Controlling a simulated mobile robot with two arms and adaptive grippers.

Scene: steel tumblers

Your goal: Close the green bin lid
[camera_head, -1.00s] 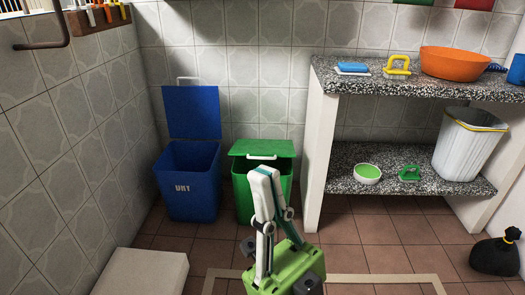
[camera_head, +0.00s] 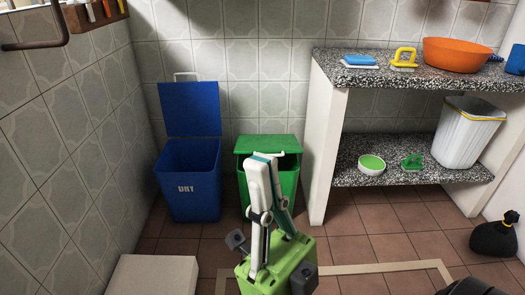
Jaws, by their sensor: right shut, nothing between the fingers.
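The green bin (camera_head: 287,188) stands on the floor against the tiled back wall. Its green lid (camera_head: 268,142) is tilted forward over the opening, and a dark gap shows under its front edge. My right gripper (camera_head: 264,160), with a green body and white-and-teal fingers, reaches up from below in front of the bin. Its fingers are shut with nothing between them. The fingertips overlap the front edge of the lid; I cannot tell if they touch it. They hide the middle of the bin's front and the lid's handle.
A blue bin (camera_head: 188,180) with its lid (camera_head: 190,108) raised stands just left of the green bin. A stone-topped shelf unit (camera_head: 325,150) stands close on the right. A white block (camera_head: 152,275) is at the lower left. A black bag (camera_head: 495,237) lies at the right.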

